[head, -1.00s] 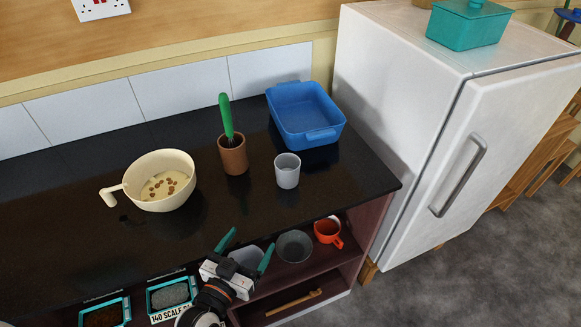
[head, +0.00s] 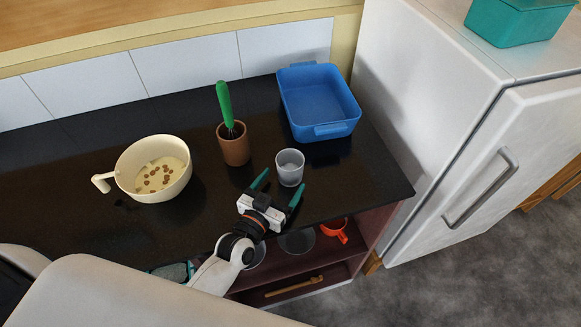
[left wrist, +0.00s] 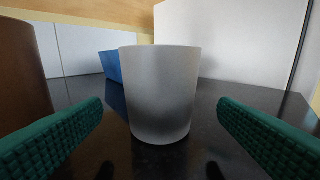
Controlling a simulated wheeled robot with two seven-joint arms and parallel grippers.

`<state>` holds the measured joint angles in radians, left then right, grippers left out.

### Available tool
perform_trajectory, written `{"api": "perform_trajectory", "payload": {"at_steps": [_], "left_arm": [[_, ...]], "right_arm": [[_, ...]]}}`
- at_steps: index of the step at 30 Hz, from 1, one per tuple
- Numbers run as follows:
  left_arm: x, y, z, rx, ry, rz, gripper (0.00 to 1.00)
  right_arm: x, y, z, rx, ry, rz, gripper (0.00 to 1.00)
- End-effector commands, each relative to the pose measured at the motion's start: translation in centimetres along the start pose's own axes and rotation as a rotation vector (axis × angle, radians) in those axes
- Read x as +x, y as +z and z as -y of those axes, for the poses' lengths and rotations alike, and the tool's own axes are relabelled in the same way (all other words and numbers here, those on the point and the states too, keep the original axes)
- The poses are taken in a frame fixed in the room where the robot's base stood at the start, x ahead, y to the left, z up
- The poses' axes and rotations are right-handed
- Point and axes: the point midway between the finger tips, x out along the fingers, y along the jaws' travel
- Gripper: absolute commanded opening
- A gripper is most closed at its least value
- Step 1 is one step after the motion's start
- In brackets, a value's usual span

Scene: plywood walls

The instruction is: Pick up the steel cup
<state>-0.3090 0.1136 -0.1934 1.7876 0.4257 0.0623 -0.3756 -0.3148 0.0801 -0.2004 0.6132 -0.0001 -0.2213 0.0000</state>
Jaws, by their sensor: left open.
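The steel cup (head: 290,168) is a small grey, tapered cup standing upright on the black counter. In the left wrist view the steel cup (left wrist: 160,95) stands straight ahead, a little beyond the fingertips and between their lines. My left gripper (head: 281,186) has green fingers spread open and pointing at the cup, just in front of it. In the left wrist view the left gripper (left wrist: 160,115) shows one finger on each side, with nothing between them touching. My right gripper is not in view.
A brown pot (head: 233,149) with a green-handled tool stands left of the cup. A blue basin (head: 330,131) lies behind it. A cream pan (head: 130,172) is farther left. A white fridge (head: 430,120) stands beyond the counter's right end.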

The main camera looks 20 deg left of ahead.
Motion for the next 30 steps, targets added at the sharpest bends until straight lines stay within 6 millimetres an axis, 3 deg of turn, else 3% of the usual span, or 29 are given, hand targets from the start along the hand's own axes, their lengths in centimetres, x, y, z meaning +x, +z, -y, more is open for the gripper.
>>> {"api": "perform_trajectory", "payload": {"at_steps": [12, 20, 30], "left_arm": [[4.9, 0.1, 0.0, 0.000, -0.001, 0.000, 0.83], [5.2, 0.0, 0.0, 0.000, -0.001, 0.000, 0.83], [5.1, 0.1, 0.0, 0.000, 0.000, 0.002, 0.32]], "right_arm": [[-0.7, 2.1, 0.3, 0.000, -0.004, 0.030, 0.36], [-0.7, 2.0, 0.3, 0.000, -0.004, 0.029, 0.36], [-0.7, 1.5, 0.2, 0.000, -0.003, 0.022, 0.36]]}}
